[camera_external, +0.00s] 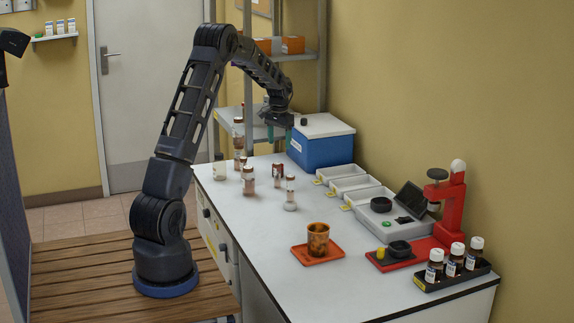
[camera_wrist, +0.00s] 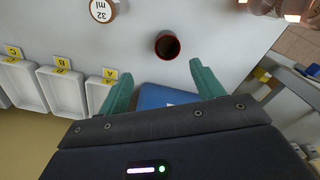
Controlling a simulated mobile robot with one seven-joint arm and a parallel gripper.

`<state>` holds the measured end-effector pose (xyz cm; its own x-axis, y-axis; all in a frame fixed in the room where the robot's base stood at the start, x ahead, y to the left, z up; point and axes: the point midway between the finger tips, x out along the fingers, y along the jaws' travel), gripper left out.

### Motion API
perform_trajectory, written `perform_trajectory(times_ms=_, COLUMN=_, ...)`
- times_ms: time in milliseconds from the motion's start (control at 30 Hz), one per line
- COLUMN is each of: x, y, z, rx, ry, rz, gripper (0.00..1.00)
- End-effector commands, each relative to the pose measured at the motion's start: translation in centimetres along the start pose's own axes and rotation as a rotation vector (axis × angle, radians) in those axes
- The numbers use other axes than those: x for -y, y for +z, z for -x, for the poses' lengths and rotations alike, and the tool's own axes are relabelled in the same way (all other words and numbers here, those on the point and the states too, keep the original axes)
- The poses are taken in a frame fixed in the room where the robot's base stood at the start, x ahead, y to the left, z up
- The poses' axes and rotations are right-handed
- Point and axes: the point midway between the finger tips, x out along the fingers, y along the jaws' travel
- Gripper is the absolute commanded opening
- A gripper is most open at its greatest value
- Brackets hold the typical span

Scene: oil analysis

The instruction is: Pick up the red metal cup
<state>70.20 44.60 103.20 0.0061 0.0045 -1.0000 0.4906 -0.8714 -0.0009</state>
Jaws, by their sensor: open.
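A small dark red cup (camera_external: 278,170) stands upright on the white bench, beyond and below my gripper. In the wrist view the cup (camera_wrist: 167,45) shows from above, with a dark red inside, just ahead of the fingertips and apart from them. My gripper (camera_external: 279,136) is open and empty, above the bench beside the blue box. Its two green fingers also show in the wrist view (camera_wrist: 157,72), spread wide. A larger rusty orange cup (camera_external: 318,236) stands on an orange tray (camera_external: 300,252) nearer the front; its material is unclear.
A capped vial (camera_external: 290,188) marked "32 ml" stands beside the red cup. Several vials (camera_external: 248,178) stand to its left. Labelled white trays (camera_external: 350,183) and a blue box (camera_external: 315,150) line the back. Red apparatus (camera_external: 450,205) and dark bottles (camera_external: 454,262) are at the right.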

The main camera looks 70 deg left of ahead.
Motion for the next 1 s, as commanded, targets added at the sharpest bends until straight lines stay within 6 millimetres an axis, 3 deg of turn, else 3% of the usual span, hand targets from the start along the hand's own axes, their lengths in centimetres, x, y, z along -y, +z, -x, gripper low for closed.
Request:
perform_trajectory(times_ms=200, x=1.4, y=-0.5, z=-1.6, rx=0.009, ry=0.001, rz=0.011, gripper=0.67)
perform_trajectory(times_ms=1000, x=1.3, y=-0.4, z=-10.0, rx=0.010, ry=0.002, rz=0.011, gripper=0.67)
